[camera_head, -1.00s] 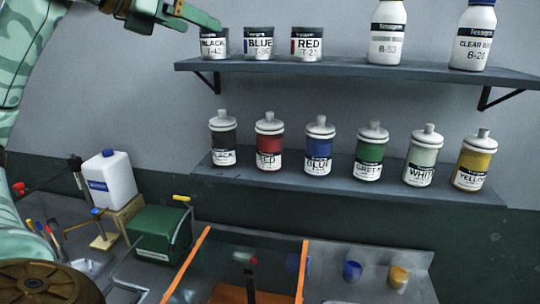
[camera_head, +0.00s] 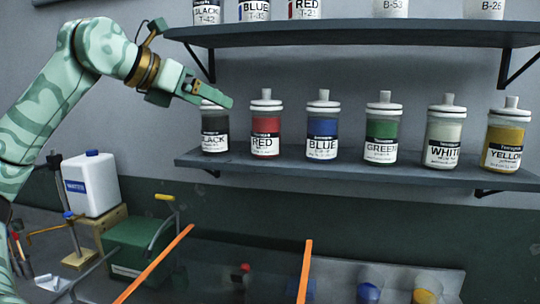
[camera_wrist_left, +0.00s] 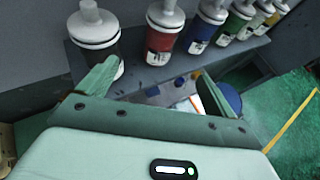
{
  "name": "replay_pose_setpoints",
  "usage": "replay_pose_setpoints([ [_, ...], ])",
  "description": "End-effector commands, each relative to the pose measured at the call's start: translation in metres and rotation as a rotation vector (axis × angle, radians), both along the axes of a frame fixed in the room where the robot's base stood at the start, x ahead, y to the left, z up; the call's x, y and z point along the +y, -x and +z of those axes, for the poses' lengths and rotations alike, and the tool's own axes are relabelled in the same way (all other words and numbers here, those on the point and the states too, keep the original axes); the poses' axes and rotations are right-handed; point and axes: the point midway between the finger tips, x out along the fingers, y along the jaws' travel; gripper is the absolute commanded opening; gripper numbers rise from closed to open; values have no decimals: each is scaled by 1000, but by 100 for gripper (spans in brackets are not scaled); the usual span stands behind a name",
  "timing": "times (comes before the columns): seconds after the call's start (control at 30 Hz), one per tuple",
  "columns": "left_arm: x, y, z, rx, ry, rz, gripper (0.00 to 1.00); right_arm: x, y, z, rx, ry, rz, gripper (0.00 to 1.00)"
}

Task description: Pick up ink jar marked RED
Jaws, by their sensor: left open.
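The ink jar marked RED (camera_head: 265,130) stands upright on the lower shelf, second from left, with a white lid and knob. It also shows in the left wrist view (camera_wrist_left: 162,38), beyond the fingers. My left gripper (camera_head: 212,95) is open and empty. In the head view it overlaps the lid of the BLACK jar (camera_head: 214,132), left of the RED jar. In the left wrist view the fingers (camera_wrist_left: 157,85) spread below the jars, with no jar between them. Whether a finger touches the BLACK jar I cannot tell. My right gripper is not in view.
BLUE (camera_head: 322,130), GREEN (camera_head: 381,133), WHITE (camera_head: 443,137) and YELLOW (camera_head: 504,140) jars stand to the right on the lower shelf (camera_head: 340,172). The upper shelf (camera_head: 360,34) hangs above, holding tins, one also marked RED (camera_head: 305,10). A white jug (camera_head: 93,185) stands lower left.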

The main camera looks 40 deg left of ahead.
Motion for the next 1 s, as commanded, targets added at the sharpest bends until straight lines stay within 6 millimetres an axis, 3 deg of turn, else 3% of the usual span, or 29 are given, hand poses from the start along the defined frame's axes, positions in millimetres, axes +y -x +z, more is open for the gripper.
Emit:
replay_pose_setpoints([
  [0.17, -4, -23, -7, 1, 3, -5, 91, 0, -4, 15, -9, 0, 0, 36],
  [0.4, -8, -75, -32, -2, 5, -5, 91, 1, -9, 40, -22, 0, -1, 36],
  [1.0, -13, -141, -72, -1, 2, -1, 91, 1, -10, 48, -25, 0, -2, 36],
])
